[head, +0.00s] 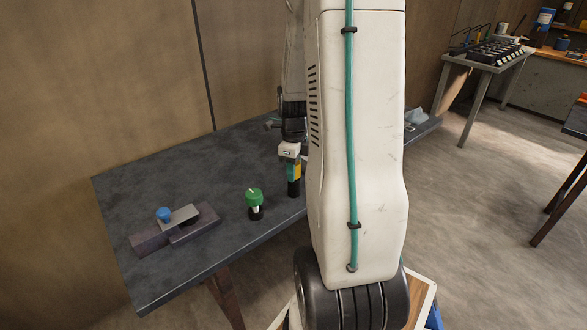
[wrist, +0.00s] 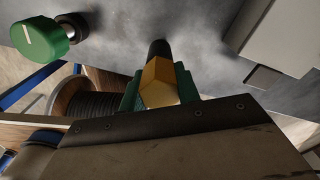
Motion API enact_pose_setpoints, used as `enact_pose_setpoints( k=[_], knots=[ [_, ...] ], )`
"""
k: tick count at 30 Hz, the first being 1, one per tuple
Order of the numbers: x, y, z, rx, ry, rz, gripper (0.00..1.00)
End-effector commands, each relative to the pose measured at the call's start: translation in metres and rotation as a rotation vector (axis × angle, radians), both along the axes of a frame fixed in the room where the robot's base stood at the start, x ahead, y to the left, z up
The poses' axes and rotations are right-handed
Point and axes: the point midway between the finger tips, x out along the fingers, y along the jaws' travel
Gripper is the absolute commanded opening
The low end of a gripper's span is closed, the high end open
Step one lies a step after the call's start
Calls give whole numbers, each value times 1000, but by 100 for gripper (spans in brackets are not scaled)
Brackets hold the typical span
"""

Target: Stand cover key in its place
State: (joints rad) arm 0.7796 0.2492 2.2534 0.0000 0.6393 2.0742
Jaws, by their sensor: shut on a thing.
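A brass-yellow hexagonal piece with a black end, which I take to be the cover key (wrist: 160,82), is between the green jaws of my gripper (wrist: 158,92) in the wrist view. In the head view my gripper (head: 292,168) points down over the dark table, shut on the key (head: 294,185), whose black end is lowest. The key looks about upright; I cannot tell whether its end touches the table. No place for the key can be made out with certainty; my arm hides part of the table to the right.
A green knob with a white line (head: 254,197) stands on a black base left of my gripper; it also shows in the wrist view (wrist: 40,38). A dark block (head: 152,242) with a metal plate and blue knob (head: 163,214) lies further left. The table's back left is clear.

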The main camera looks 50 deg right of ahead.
Motion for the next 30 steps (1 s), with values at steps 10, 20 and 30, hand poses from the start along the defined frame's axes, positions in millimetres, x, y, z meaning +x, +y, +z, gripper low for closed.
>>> enact_pose_setpoints(
  k=[10, 20, 30],
  knots=[
    [0, 0, -5, -1, -1, 0, 43],
    [0, 0, -5, 0, 0, 0, 76],
    [0, 0, -5, 0, 0, 0, 94]
  ],
)
